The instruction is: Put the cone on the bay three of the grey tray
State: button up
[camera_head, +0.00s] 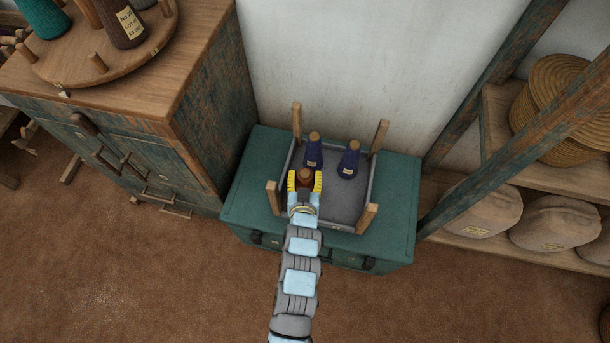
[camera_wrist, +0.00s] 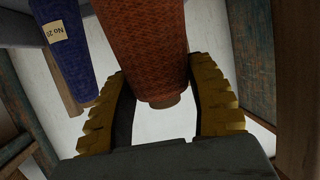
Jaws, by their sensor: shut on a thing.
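The orange-brown cone (camera_head: 305,175) is between the yellow fingers of my gripper (camera_head: 304,181), at the front left of the grey tray (camera_head: 344,213) in the head view. My gripper is shut on it. In the wrist view the orange cone (camera_wrist: 147,45) fills the space between the fingers (camera_wrist: 160,85), its narrow end towards the palm. I cannot tell whether its base touches the tray floor. Bay markings on the tray are not readable. My gripper and arm hide the tray's front left part.
Two dark blue cones stand in the tray, one at back left (camera_head: 313,151) and one at back right (camera_head: 349,161). Wooden posts (camera_head: 368,217) rise at the tray's corners. The tray's front right is bare. A green cabinet (camera_head: 390,225) bears the tray, between a wooden chest (camera_head: 190,115) and shelves (camera_head: 550,118).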

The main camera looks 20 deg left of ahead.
jog(key=shift+f, duration=0.1)
jog(key=o, duration=1.2)
jog(key=shift+s+d+r, duration=0.2)
jog(key=shift+s+r, duration=0.15)
jog(key=shift+s, duration=0.15)
jog(key=p+v, duration=0.3)
jog(key=v, duration=0.8)
